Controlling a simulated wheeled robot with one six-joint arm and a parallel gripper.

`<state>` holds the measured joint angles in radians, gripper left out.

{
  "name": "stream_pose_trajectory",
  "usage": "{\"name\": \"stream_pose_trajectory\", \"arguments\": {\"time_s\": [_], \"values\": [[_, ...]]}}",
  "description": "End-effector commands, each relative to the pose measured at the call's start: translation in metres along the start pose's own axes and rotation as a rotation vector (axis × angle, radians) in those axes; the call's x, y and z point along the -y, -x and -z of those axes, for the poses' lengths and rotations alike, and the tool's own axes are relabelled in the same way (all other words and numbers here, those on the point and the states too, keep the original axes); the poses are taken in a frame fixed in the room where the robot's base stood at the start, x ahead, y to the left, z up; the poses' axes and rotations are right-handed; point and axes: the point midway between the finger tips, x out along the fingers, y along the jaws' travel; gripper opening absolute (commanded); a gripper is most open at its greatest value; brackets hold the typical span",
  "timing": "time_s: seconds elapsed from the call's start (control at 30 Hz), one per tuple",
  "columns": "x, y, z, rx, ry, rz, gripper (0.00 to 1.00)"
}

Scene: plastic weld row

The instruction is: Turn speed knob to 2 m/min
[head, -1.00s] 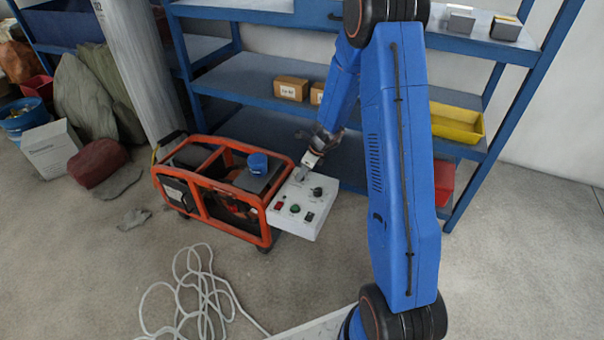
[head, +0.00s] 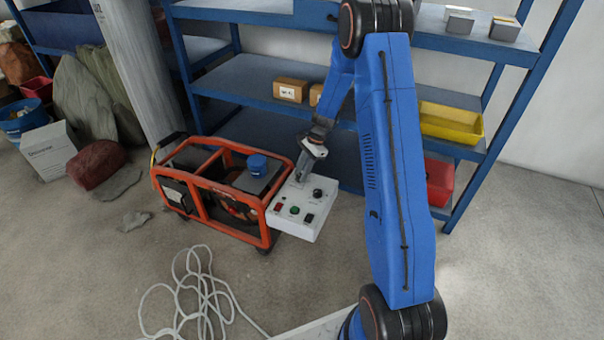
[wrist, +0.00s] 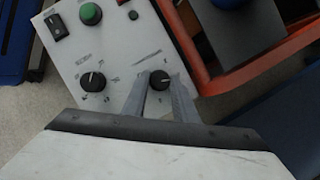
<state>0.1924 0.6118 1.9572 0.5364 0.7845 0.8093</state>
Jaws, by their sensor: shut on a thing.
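The white control panel (head: 291,222) sits at the front of the orange-framed machine and carries two black knobs. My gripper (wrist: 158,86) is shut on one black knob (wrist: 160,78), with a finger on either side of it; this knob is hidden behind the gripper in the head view. The other black knob (wrist: 92,82) stands free beside it, and also shows in the head view (head: 318,193). The printing around both knobs is too small to read, so I cannot tell which is the speed knob or its setting.
A green button (head: 294,210), a red switch (head: 278,206) and a black switch (head: 309,217) share the panel. The orange frame (head: 209,206) is close by. Blue shelving (head: 270,104) stands behind. White rope (head: 205,290) lies on the floor in front.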

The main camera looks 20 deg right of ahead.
Motion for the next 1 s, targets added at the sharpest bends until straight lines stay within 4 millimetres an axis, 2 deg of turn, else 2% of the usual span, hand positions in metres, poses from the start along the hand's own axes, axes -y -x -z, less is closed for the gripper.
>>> {"name": "stream_pose_trajectory", "arguments": {"time_s": [1.0], "values": [[0.0069,-0.002,-0.004,0.001,0.877,-0.364,0.03]]}}
